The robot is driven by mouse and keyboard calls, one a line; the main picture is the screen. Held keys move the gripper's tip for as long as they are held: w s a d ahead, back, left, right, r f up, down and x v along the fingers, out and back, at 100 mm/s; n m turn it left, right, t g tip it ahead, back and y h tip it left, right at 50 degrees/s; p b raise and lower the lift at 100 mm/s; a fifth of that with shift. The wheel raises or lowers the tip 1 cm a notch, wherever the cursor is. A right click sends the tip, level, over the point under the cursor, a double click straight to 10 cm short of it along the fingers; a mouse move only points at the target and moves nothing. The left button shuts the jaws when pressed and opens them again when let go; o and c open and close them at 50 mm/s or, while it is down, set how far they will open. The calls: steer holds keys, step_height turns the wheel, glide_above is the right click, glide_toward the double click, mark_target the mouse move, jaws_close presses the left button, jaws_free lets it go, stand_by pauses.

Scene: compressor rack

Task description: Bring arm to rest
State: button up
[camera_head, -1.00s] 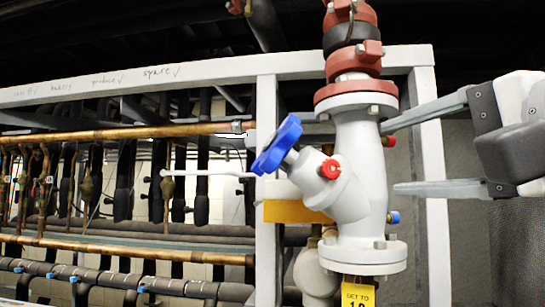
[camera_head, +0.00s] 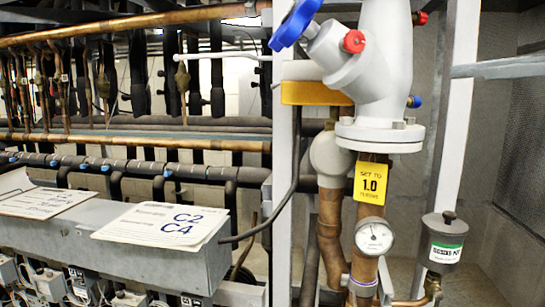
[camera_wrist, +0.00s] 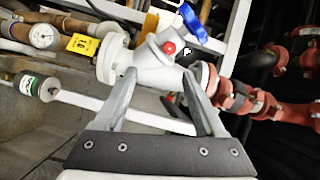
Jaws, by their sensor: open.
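My gripper (camera_wrist: 159,74) is open and empty in the wrist view, its two grey fingers spread. A white angle valve (camera_wrist: 150,66) with a blue handle (camera_wrist: 193,22) and a red cap (camera_wrist: 169,48) lies beyond and between the fingertips. In the head view the valve body (camera_head: 375,50) is at the top, its upper part cut off. The other finger is out of that view.
A yellow tag (camera_head: 369,184), pressure gauge (camera_head: 374,236) and grey canister (camera_head: 442,242) are below the valve. A grey box (camera_head: 185,265) bears paper sheets at lower left. Copper pipes (camera_head: 130,25) run behind. Red pipework (camera_wrist: 255,100) adjoins the valve. A mesh panel (camera_head: 525,140) stands at right.

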steer(key=w+a+f+n+g+h, duration=0.1)
steer(key=w+a+f+n+g, duration=0.15)
steer(key=f, duration=0.85)
steer(key=w+a+f+n+g+h, duration=0.1)
steer(key=w+f+n+g, duration=0.3)
steer(key=f, duration=0.7)
steer(key=s+f+n+g+h, duration=0.1)
steer(key=s+f+n+g, duration=0.1)
steer(key=f, duration=0.7)
steer(key=s+f+n+g+h, duration=0.1)
steer(key=s+f+n+g, duration=0.1)
steer(key=f, duration=0.7)
steer(key=shift+a+f+n+g, duration=0.25)
steer(key=shift+n+g, duration=0.2)
steer(key=shift+n, duration=0.7)
